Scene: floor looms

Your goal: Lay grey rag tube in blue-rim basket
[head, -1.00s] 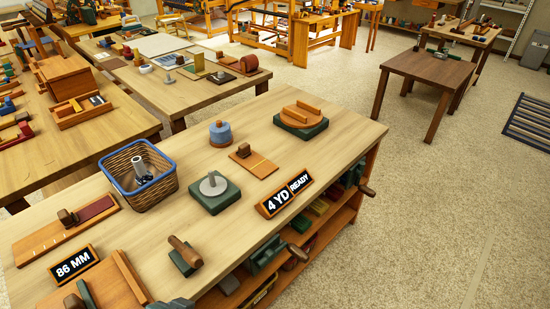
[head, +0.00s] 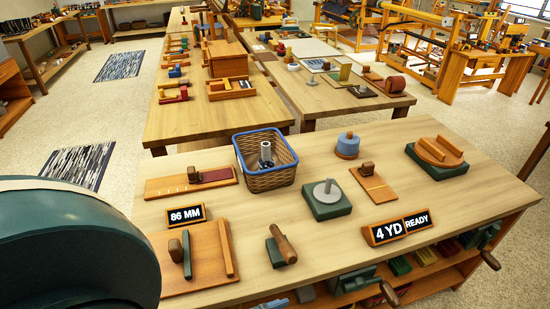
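The blue-rim basket (head: 270,183) is woven brown and stands on the near wooden table. A grey tube (head: 266,151) with a dark hollow end is inside the basket, standing roughly upright; its lower end is partly hidden by the basket wall. No gripper touches the basket or the tube. Neither of my grippers shows in the head view. A large dark green rounded part, which seems to be mine, fills the lower left corner.
Around the basket are a green block with a grey post (head: 327,191), a blue roll (head: 348,146), a board with a red strip (head: 191,181), an "86 MM" sign (head: 186,215) and a "4 YD" sign (head: 390,232). Bare tabletop lies between these things.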

